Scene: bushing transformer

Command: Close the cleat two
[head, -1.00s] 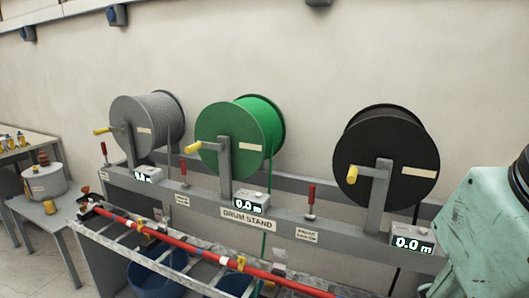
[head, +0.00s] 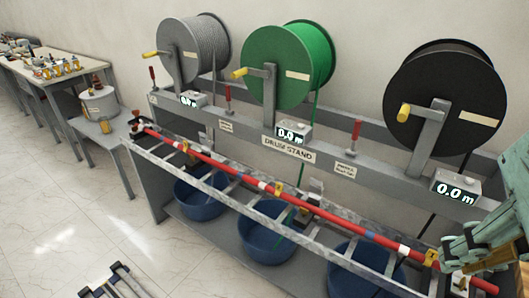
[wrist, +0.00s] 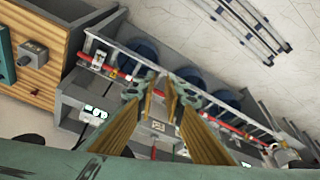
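A red cable (head: 235,171) lies along a grey ladder tray (head: 320,250) in front of the drum stand. Yellow cleats sit along it: one at the left (head: 186,146), one in the middle (head: 278,189), one at the right (head: 431,258). I cannot tell which is cleat two, or whether each is open or shut. My gripper (head: 478,246) is at the right edge of the head view, close to the right end of the cable. In the wrist view my gripper (wrist: 163,82) shows two tan-padded fingers with a gap between the tips and nothing held.
Drums of grey (head: 205,50), green (head: 300,60) and black (head: 440,95) cable stand behind the tray. Blue tubs (head: 265,240) sit below it. A side table (head: 95,125) stands at the left.

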